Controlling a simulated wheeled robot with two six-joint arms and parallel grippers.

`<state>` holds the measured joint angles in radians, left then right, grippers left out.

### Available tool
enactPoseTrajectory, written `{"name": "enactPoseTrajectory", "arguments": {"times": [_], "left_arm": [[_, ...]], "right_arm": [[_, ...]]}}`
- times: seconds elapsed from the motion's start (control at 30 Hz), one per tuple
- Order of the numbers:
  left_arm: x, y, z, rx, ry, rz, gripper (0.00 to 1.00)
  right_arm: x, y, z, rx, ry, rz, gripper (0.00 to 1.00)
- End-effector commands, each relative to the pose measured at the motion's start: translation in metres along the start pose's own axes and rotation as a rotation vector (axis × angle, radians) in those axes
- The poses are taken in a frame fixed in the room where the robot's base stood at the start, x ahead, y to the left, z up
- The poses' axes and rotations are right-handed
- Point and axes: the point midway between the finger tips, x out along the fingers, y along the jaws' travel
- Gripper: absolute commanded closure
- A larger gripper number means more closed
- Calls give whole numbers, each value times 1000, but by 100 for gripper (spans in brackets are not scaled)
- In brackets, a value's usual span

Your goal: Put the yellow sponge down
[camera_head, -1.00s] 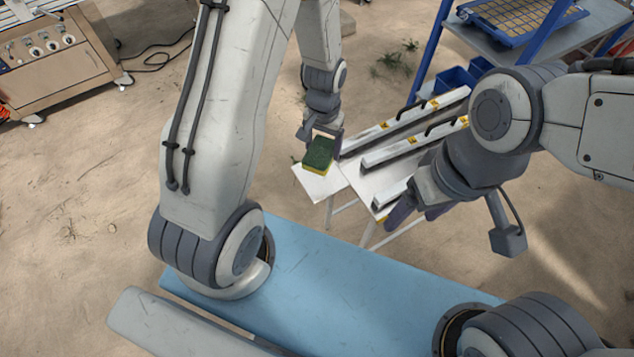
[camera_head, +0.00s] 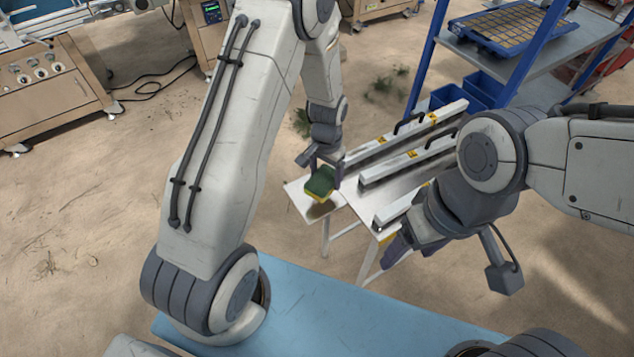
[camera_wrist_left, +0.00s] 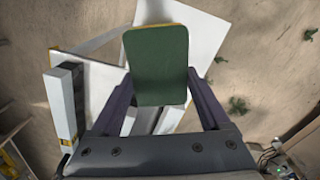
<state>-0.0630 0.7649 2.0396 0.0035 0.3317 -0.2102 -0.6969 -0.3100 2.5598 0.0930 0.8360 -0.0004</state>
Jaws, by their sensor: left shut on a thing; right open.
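The yellow sponge (camera_head: 320,182) has a green top face and a yellow body. My left gripper (camera_head: 323,172) is shut on it and holds it above the white end panel (camera_head: 296,190) of the small table. A dark shadow lies on the panel below the sponge, so it looks apart from the surface. In the left wrist view the sponge's green face (camera_wrist_left: 158,60) sits between the two fingers of the left gripper (camera_wrist_left: 160,92). My right gripper (camera_head: 392,250) is at the table's near right side, holding nothing that I can see; its fingertips are partly hidden.
Several long metal bars with black handles (camera_head: 410,158) lie on the table right of the sponge. A blue-framed shelf (camera_head: 520,70) carries a blue tray (camera_head: 512,42) behind. Blue bins (camera_head: 480,90) stand below it. Machines stand at the back left. Sandy floor is clear on the left.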

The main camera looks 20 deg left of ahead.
Motion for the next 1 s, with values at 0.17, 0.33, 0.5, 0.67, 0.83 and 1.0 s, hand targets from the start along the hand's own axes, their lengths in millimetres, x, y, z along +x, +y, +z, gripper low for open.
{"name": "enactPoseTrajectory", "arguments": {"times": [0.17, 0.33, 0.5, 0.67, 0.83, 1.0], "left_arm": [[13, -22, 2, -2, 0, 0, 65], [28, -26, 4, 0, -4, 1, 65], [51, -26, 4, 0, -2, 1, 65], [56, -26, 3, 0, 1, 0, 65], [56, -25, 3, 0, 1, 0, 65], [59, -25, 3, 0, 1, 0, 2]], "right_arm": [[-4, 0, 0, 0, 0, 0, 28], [-6, 0, 0, 0, 0, 0, 28], [-9, -1, 0, 0, 0, 0, 28], [-9, -1, 0, 0, 0, 0, 28], [-9, -1, 0, 0, 0, 0, 28], [-7, 0, 0, 0, 0, 0, 28]]}}
